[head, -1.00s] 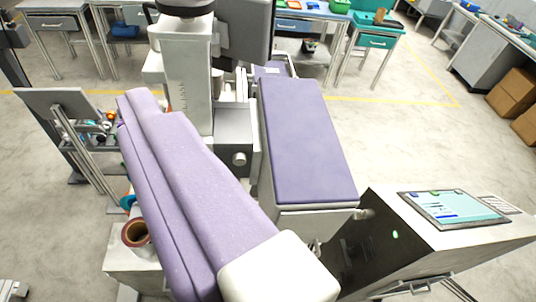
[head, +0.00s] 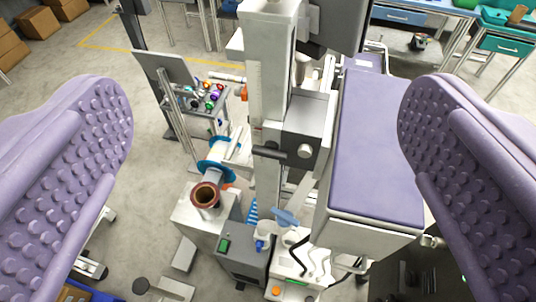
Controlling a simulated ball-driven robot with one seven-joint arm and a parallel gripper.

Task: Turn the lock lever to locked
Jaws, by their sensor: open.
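My gripper (head: 266,105) is open and empty, its two studded purple pads wide apart at the left and right of the view. Between and beyond them stands a grey machine column (head: 270,75) with a square housing. A short black lever (head: 270,151) sticks out to the left from the housing, beside a round silver knob (head: 305,151). Lower down, a blue lever-like part (head: 285,217) sits above a small white unit. I cannot tell which of these is the lock lever. Neither pad touches anything.
A purple padded top (head: 378,150) lies to the right of the column. A reel with a blue flange (head: 216,160) and a brown-rimmed roll (head: 205,195) stand to the left. A grey box (head: 240,255) with a green button is below. Open floor (head: 150,85) shows at left.

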